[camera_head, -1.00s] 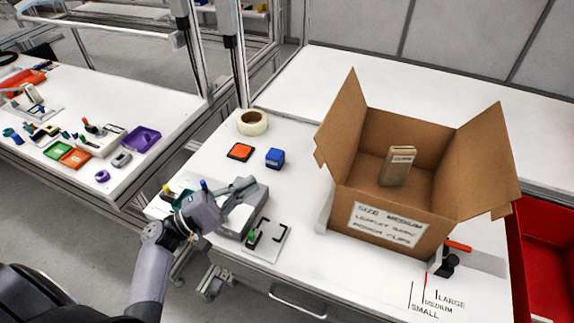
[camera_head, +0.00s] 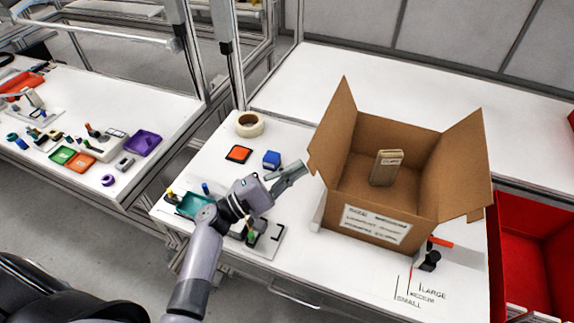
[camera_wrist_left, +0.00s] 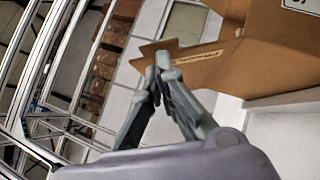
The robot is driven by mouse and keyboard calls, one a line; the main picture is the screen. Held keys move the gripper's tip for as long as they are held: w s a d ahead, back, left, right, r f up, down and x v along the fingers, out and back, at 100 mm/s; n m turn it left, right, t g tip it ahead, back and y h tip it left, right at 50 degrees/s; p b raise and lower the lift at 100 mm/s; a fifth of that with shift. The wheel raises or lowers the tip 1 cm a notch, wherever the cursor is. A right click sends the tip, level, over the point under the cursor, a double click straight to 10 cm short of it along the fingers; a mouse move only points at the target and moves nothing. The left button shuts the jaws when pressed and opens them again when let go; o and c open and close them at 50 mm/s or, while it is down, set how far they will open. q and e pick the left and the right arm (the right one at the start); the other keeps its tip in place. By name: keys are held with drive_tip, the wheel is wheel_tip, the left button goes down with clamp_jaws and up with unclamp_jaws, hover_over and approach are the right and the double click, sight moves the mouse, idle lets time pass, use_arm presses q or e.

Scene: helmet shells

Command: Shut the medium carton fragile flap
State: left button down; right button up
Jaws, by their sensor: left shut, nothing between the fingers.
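The medium carton (camera_head: 365,229) is a brown cardboard box with a white label on its front, standing on the white bench. Its left flap (camera_head: 332,127) and right flap (camera_head: 463,170) stand up and lean outward, so the box is open. A tan labelled packet (camera_head: 386,168) stands inside. My left gripper (camera_head: 300,167) is shut and empty, just left of the left flap. In the left wrist view the shut fingertips (camera_wrist_left: 160,62) overlap the edge of a cardboard flap (camera_wrist_left: 185,68); I cannot tell whether they touch. My right gripper is not in view.
A tape roll (camera_head: 249,124), an orange pad (camera_head: 239,154) and a blue block (camera_head: 271,160) lie left of the carton. A red-handled clamp (camera_head: 431,258) is at its front right. A red bin (camera_head: 535,240) stands at the right.

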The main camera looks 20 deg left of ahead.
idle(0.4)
use_arm(q)
drive_tip(key=shift+d+r+m+g, duration=0.2)
drive_tip(key=shift+r+m+g, duration=0.1)
drive_tip(key=shift+m, duration=0.1)
